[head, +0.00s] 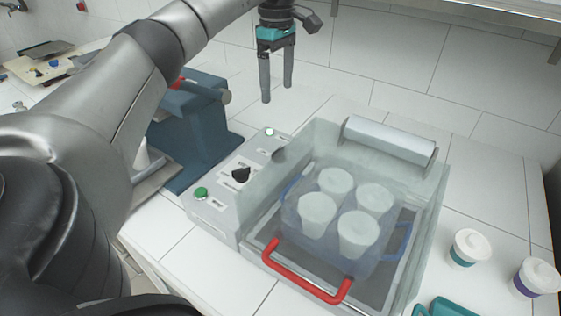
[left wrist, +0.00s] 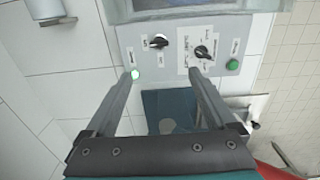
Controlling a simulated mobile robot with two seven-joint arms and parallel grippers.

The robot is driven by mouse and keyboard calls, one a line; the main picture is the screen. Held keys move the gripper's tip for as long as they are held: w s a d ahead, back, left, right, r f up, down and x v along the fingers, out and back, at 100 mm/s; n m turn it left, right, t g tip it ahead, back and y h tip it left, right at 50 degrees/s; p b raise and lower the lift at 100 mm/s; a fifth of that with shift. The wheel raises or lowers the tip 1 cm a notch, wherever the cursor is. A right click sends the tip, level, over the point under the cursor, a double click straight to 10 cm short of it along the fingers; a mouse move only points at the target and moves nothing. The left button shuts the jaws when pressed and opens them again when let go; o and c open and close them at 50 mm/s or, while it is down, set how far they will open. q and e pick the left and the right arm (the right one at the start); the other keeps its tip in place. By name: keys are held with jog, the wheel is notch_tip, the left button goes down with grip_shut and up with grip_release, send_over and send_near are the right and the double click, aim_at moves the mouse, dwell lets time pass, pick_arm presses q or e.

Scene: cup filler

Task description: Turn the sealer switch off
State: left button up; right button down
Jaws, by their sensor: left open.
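In the left wrist view, the far-end button (left wrist: 135,74) looks brightly lit, beside the far knob (left wrist: 158,41). My left gripper (head: 276,93) is open and empty, pointing down above the panel's far end, apart from it. My right gripper is out of view.
Several white cups stand in a bluish tray under the cover. A blue machine (head: 190,130) stands left of the panel, close beside it. Two lidded cups (head: 470,246) (head: 538,277) stand at the right. The counter behind the sealer is clear up to the tiled wall.

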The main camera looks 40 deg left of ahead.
pick_arm(q)
jog(key=f, duration=0.2)
jog(key=b, duration=0.3)
send_near(278, 149)
notch_tip(278, 149, down, 9)
jog(key=shift+d+r, duration=0.1)
jog(key=shift+r, duration=0.05)
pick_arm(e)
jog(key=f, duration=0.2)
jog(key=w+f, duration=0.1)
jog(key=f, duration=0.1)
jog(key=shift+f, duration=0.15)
pick_arm(q)
jog(key=c, duration=1.4)
